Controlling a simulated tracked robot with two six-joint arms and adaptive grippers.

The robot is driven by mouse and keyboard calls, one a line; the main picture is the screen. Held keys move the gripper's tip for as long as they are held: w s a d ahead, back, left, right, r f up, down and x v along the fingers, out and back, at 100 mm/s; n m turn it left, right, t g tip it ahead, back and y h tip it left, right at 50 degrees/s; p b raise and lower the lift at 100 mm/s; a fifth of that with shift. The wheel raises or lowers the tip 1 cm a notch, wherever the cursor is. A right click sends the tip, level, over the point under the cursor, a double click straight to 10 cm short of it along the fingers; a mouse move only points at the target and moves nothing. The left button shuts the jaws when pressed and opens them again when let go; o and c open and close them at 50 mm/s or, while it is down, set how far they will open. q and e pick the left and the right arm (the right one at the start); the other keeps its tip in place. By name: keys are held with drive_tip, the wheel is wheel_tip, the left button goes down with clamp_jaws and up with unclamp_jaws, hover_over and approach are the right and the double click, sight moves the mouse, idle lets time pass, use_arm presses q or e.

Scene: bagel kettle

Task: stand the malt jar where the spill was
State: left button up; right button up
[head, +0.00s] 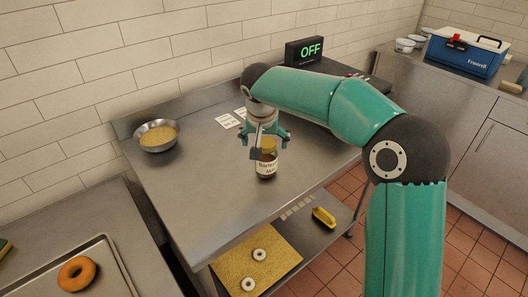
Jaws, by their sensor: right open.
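The malt jar (266,168), with a brown body and a pale label reading "Barley Malt", stands upright on the steel table (205,195) near its front edge. My right gripper (269,147) points down around the top of the jar, with its teal fingers apart on either side. Part of the gripper covers the jar's upper end, so I cannot tell if a finger touches it. No spill shows on the bare tabletop. My left gripper is not in view.
A metal bowl of tan grains (158,136) stands at the table's left back. Two small cards (227,121) lie near the wall. A lower shelf holds a yellow scoop (324,217). A tray with a bagel (77,273) is lower left.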

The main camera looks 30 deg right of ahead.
drive_tip(key=v, duration=0.3)
drive_tip(key=shift+r, duration=0.25)
drive_tip(key=shift+s, duration=0.1)
